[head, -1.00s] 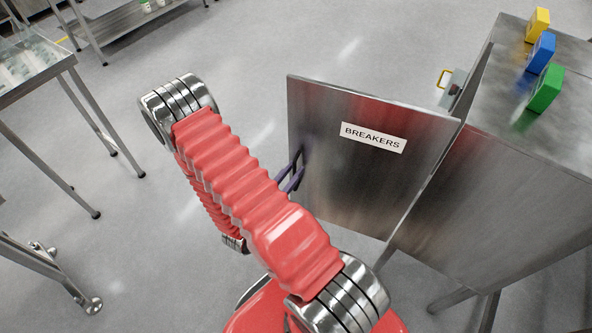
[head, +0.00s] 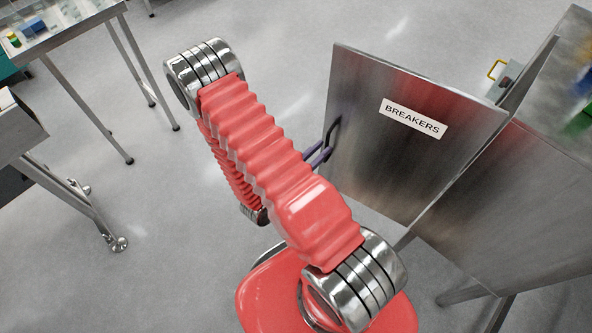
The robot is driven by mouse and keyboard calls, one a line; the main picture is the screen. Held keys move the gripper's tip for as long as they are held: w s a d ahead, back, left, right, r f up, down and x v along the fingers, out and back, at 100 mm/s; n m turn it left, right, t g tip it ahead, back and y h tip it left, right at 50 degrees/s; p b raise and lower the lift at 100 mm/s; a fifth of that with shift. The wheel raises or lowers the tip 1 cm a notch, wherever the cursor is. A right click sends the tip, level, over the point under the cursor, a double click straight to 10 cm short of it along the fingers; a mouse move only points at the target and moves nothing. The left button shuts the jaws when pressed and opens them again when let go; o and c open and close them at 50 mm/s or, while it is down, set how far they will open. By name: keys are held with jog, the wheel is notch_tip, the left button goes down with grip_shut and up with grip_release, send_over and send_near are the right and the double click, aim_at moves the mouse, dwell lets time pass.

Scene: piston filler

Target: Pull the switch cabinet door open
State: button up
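The switch cabinet door (head: 385,150) is a brushed steel panel with a white BREAKERS label (head: 413,118). It stands swung out at an angle from the steel cabinet (head: 520,205) at the right, with a gap visible behind its top right corner.
A grey box with a yellow handle (head: 497,70) shows behind the door. Steel tables (head: 75,32) stand at the left. Grey floor is clear between them and my arm.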

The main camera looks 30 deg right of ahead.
jog(key=v, duration=1)
jog(key=shift+a, duration=0.35)
jog(key=shift+w, duration=0.1)
dwell(0.4)
